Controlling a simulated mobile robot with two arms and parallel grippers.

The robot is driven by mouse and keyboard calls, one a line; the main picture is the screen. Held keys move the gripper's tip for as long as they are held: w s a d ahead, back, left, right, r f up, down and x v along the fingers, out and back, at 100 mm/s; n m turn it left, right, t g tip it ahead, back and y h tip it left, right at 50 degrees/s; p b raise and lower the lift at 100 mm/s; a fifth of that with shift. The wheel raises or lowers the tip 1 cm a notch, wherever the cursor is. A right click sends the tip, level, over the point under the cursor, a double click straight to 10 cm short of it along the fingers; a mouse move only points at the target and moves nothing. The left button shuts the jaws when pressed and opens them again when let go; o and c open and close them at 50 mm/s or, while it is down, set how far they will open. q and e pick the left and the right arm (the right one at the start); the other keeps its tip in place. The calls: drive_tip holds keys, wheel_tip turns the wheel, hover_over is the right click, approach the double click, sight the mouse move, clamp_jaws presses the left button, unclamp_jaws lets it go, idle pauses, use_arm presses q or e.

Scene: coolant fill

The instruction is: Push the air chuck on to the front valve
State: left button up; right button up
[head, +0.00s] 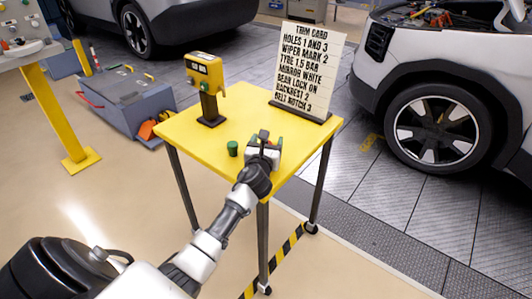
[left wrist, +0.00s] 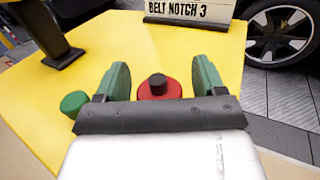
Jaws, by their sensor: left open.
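My left gripper (head: 264,146) is over the front part of the yellow table. In the left wrist view its two green fingers stand wide apart, and the gripper (left wrist: 161,80) is open. A red round piece with a black knob (left wrist: 158,88) shows between the fingers, with space on both sides; I cannot tell if it is the air chuck. In the head view the gripper mostly hides it. The car's front wheel (head: 432,128) stands at the right, well away from the gripper. Its valve is too small to make out. My right gripper is not in view.
A green cylinder (head: 233,148) stands on the yellow table (head: 170,128), left of my gripper; it also shows in the left wrist view (left wrist: 74,104). A yellow gauge box on a post (head: 204,72) and a lettered trim card (head: 306,70) stand farther back. Floor separates table and wheel.

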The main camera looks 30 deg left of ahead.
use_arm(q)
drive_tip(key=shift+c, duration=0.3)
drive_tip(key=c, duration=1)
